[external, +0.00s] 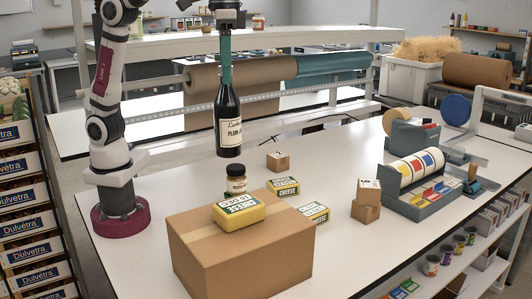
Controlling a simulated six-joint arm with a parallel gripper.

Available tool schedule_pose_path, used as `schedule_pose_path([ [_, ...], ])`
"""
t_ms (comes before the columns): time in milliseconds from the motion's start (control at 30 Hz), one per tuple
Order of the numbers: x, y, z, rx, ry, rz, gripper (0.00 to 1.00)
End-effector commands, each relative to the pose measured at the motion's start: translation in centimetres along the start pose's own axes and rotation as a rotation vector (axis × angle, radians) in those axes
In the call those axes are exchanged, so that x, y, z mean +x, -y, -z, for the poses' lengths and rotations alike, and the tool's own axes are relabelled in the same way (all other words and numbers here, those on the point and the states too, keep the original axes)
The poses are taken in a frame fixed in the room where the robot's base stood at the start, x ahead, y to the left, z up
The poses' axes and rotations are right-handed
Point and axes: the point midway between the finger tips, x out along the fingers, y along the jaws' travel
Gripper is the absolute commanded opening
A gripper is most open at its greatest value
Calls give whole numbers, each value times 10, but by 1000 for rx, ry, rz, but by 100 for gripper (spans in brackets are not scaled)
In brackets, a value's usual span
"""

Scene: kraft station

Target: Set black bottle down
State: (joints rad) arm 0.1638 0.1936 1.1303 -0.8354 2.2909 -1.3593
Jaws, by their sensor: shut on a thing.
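The black bottle (228,122) with a cream label hangs upright in the external view, held by its upper part. My gripper (227,50) is above it and shut on it, with teal parts around the bottle's neck. The bottle's base is in the air over the white table (155,235), behind the cardboard box as seen here. How high the base is above the table is hard to tell.
More cheese packs (284,187), small boxes (366,205) and a label dispenser (415,180) stand around.

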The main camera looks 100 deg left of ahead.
Motion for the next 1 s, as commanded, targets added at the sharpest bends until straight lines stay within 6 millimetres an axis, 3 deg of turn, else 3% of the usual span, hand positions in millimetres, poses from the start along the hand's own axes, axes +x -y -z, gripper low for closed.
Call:
schedule_pose_path([
  [600,0,41,-30,-892,0,-2,0],
  [1000,2,54,-41,-1184,-1,-2,0],
])
